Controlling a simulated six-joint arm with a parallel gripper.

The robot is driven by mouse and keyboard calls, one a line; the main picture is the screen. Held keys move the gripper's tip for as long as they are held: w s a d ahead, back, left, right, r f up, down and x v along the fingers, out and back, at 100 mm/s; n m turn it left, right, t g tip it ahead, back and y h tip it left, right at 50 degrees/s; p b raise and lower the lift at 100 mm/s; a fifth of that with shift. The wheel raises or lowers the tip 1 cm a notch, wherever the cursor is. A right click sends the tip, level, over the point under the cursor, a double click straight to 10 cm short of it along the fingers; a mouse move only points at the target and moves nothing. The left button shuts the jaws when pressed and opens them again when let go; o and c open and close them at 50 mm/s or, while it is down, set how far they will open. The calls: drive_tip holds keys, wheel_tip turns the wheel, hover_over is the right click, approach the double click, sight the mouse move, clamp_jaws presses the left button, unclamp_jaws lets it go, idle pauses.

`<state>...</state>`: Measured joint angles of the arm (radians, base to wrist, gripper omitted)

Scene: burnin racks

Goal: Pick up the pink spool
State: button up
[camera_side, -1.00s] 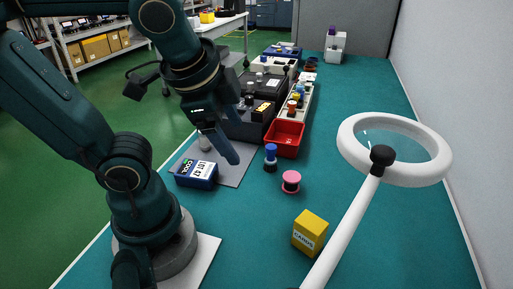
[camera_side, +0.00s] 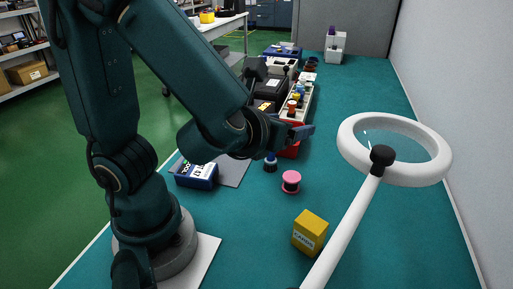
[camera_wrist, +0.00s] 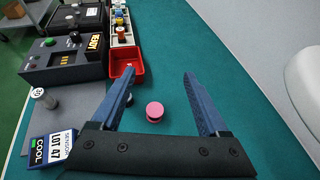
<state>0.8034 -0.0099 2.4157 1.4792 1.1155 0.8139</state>
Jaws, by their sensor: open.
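In the wrist view the pink spool (camera_wrist: 155,111) shows between the two blue fingers, beyond the gripper's black palm. My gripper (camera_wrist: 158,80) is open and empty. In the side view my gripper (camera_side: 303,131) is above and behind the spool, in front of the red bin, and apart from the spool.
A blue spool (camera_side: 270,161) stands just left of the pink one. A red bin (camera_side: 292,150) is behind. A blue lot box (camera_side: 197,175) sits left, a yellow box (camera_side: 310,232) in front. A white ring lamp (camera_side: 352,150) stands at right.

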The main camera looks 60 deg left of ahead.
sight(288, 182)
wheel_tip(288, 182, down, 15)
drive_tip(key=shift+f, duration=0.1)
drive_tip(key=shift+x, duration=2.55)
drive_tip(key=shift+f, duration=0.1)
clamp_jaws()
